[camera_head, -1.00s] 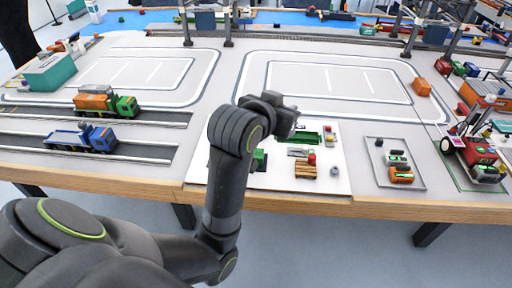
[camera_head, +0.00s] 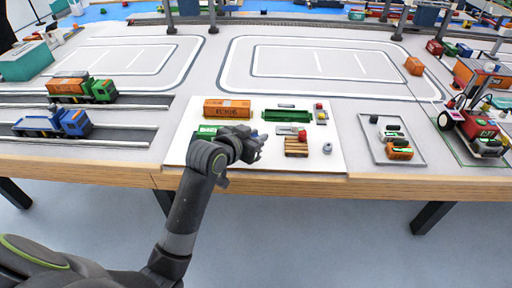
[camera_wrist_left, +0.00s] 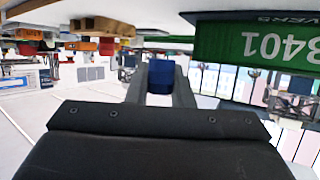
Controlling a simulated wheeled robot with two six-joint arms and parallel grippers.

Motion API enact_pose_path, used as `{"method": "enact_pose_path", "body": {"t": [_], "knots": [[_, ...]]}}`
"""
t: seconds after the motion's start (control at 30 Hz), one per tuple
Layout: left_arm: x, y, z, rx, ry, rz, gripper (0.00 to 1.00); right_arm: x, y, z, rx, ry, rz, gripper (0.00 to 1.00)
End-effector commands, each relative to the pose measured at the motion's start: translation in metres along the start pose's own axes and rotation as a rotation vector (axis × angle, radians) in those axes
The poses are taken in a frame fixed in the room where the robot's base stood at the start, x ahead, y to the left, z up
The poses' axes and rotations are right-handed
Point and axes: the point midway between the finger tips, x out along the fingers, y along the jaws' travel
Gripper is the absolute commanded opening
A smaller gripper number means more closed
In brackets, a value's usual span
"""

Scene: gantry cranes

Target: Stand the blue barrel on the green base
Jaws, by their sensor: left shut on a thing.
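My left gripper (camera_head: 259,143) is over the front part of the white board, shut on the blue barrel (camera_wrist_left: 161,76). The barrel sits between the two fingers in the left wrist view. In the head view only a small bit of blue shows at the gripper. A long, low green piece (camera_head: 287,115) lies on the board behind and to the right of the gripper; I cannot tell whether it is the green base. A green container (camera_head: 207,132) stands left of the gripper, partly hidden by it, and looms close in the wrist view (camera_wrist_left: 255,45). My right gripper is not in view.
An orange container (camera_head: 227,109) stands behind the gripper. A wooden pallet (camera_head: 296,150) with a red barrel (camera_head: 302,135) and a grey ring (camera_head: 327,147) are to the right. A grey tray (camera_head: 370,150) lies farther right. Toy trucks (camera_head: 75,122) stand at left.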

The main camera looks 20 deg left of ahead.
Motion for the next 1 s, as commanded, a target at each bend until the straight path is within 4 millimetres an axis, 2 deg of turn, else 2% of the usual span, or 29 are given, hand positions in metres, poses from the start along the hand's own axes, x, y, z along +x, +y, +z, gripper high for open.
{"method": "enact_pose_path", "body": {"t": [0.03,0.2,0.67,0.7,0.73,1.0], "knots": [[0.004,0.0,0.013,-0.004,-0.005,0.001,0.0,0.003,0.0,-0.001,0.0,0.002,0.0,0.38],[0.013,0.0,0.034,-0.003,-0.003,0.0,0.0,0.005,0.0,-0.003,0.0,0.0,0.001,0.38],[0.016,0.0,0.041,-0.001,-0.001,0.0,0.0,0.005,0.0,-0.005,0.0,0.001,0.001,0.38],[0.016,0.0,0.04,-0.001,-0.001,0.0,0.26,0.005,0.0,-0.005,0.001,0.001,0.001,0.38],[0.016,0.0,0.04,-0.001,-0.001,0.0,0.29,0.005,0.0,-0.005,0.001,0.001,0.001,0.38],[0.015,0.0,0.039,-0.001,-0.001,0.0,0.29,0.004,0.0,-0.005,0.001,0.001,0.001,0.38]]}}
